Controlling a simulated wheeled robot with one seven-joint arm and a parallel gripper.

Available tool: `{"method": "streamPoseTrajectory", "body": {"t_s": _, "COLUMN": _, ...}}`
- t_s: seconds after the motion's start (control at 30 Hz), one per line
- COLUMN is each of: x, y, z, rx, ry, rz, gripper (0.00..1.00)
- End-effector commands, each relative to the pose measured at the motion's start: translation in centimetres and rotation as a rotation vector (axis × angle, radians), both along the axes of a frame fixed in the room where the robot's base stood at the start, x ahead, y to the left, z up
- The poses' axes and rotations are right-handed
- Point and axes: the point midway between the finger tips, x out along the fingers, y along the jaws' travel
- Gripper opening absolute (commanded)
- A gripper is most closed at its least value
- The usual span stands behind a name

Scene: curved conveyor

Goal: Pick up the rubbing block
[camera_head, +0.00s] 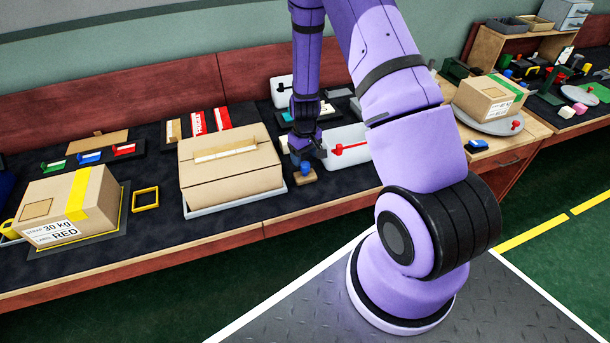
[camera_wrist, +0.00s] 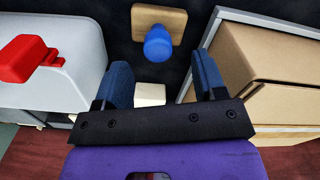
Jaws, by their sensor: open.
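The rubbing block appears to be the small wooden block with a round blue knob (camera_wrist: 158,44). It lies on the dark mat between the large cardboard box and a white bin, and in the head view the block (camera_head: 304,178) shows just below my gripper (camera_head: 308,155). In the wrist view my gripper (camera_wrist: 163,72) is open, with its two blue-grey fingers apart and nothing between them. The knob lies ahead of the fingertips, roughly centred between them. I cannot tell the exact height of the fingers above the knob.
The cardboard box (camera_head: 225,175) on a white tray stands close on the left in the head view. The white bin with a red handle (camera_head: 345,148) is close on the right. A yellow square frame (camera_head: 145,198) and a taped box (camera_head: 70,205) are farther left.

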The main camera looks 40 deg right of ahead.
Motion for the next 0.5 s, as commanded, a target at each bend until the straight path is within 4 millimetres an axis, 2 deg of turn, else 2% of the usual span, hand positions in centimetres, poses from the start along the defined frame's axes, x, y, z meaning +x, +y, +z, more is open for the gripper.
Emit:
{"method": "streamPoseTrajectory", "body": {"t_s": 0.3, "x": 0.2, "y": -0.3, "z": -3.9, "rx": 0.001, "ry": 0.001, "rz": 0.0, "gripper": 0.64}}
{"method": "streamPoseTrajectory", "body": {"t_s": 0.5, "x": 0.3, "y": -0.3, "z": -4.9, "rx": 0.0, "ry": -0.001, "rz": 0.001, "gripper": 0.64}}
